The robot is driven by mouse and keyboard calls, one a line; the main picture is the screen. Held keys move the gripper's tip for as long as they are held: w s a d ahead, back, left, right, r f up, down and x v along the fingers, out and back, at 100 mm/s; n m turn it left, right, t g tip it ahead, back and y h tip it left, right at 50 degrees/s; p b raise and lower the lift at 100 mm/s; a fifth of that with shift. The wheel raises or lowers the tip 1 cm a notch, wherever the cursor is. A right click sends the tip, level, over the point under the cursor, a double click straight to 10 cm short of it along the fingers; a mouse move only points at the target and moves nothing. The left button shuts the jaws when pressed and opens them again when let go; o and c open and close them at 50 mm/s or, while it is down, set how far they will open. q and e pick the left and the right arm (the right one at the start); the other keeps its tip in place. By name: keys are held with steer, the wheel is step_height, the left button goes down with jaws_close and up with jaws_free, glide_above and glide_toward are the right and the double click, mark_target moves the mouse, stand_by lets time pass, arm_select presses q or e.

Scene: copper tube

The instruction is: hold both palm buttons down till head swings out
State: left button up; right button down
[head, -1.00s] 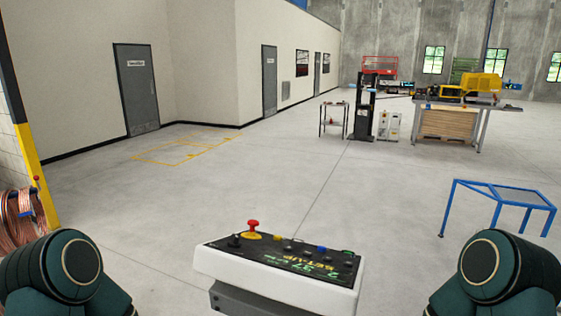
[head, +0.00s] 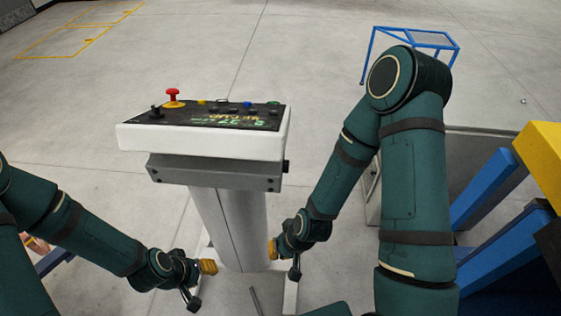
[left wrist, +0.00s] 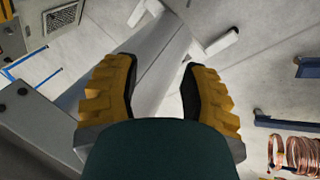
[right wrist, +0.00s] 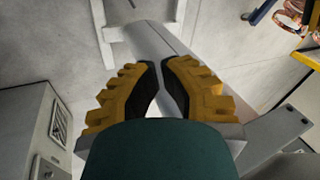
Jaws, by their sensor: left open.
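The control console (head: 200,143) stands on a grey pedestal (head: 232,225) in the middle of the head view. Its sloped black top has a red mushroom button (head: 172,97) on a yellow base, a black knob (head: 156,111) and several small buttons. I cannot tell which controls are the palm buttons. My left gripper (head: 207,267) is low, left of the pedestal, open and empty in the left wrist view (left wrist: 160,66). My right gripper (head: 272,249) is low at the pedestal's right, empty, its tips a narrow gap apart in the right wrist view (right wrist: 159,64).
A blue frame stand (head: 415,40) is at the back right. A grey cabinet (head: 480,145) and blue and yellow machine parts (head: 545,150) crowd the right side. The floor behind the console is clear. Copper coils (left wrist: 297,155) show in the left wrist view.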

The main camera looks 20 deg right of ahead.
steer(key=d+f+m+g+y+b, duration=0.1)
steer(key=d+f+m+g+b, duration=0.15)
steer(key=d+f+b, duration=0.2)
steer(key=w+d+r+m+t+y+b, duration=0.3)
steer(key=w+d+r+t+b, duration=0.3)
steer(key=w, duration=0.4)
steer(key=w+d+r+m+t+y+b, duration=0.2)
steer(key=w+d+r+t+y+b, duration=0.15)
steer(key=w+d+t, duration=0.6)
steer(key=w+a+g+p, duration=0.1)
steer(key=w+a, duration=0.2)
steer(key=a, duration=0.4)
steer(key=shift+w+a+r, duration=0.15)
steer(key=shift+w+r, duration=0.05)
steer(key=shift+r, duration=0.05)
steer(key=shift+w+a, duration=0.1)
steer(key=shift+a, duration=0.15)
